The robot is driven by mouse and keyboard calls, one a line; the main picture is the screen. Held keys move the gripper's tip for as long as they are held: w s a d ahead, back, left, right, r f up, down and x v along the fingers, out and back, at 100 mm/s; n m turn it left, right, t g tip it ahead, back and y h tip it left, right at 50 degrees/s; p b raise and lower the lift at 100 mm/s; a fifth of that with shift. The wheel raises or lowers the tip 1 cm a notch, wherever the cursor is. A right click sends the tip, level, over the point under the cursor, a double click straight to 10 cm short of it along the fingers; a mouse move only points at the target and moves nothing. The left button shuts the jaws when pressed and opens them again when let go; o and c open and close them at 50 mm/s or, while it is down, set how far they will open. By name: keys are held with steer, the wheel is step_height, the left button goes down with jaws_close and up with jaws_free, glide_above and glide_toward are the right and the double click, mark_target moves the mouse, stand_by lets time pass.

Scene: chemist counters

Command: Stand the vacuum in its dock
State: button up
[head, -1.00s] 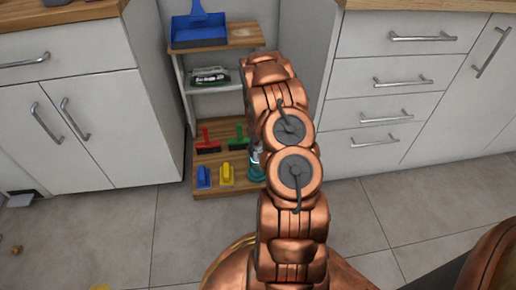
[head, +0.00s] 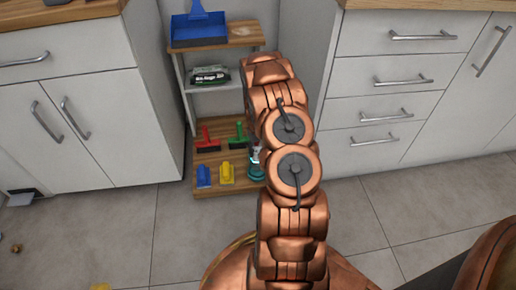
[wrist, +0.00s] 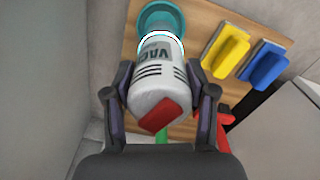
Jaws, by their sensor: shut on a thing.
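The vacuum (wrist: 158,92) is a white-grey handheld with dark vents, a red end and a glowing cyan band. In the wrist view my gripper (wrist: 160,102) is shut on its body, one finger on each side. The dock (wrist: 178,14) is a round teal cup on the wooden shelf, just beyond the cyan end of the vacuum. I cannot tell whether that end is inside the cup or above it. In the head view the vacuum (head: 256,154) shows partly beside my arm, over the teal dock (head: 257,174); my arm hides the gripper.
Yellow (head: 227,173) and blue (head: 204,176) brushes lie beside the dock on the bottom board (head: 210,190). Red (head: 207,143) and green (head: 238,137) brushes lie behind. A blue dustpan (head: 198,30) tops the shelf. White cabinets flank it.

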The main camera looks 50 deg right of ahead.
steer(key=shift+f, duration=0.1)
steer(key=o, duration=0.9)
steer(key=shift+f, duration=0.1)
steer(key=shift+r+p, duration=2.1)
steer(key=shift+r, duration=3.45)
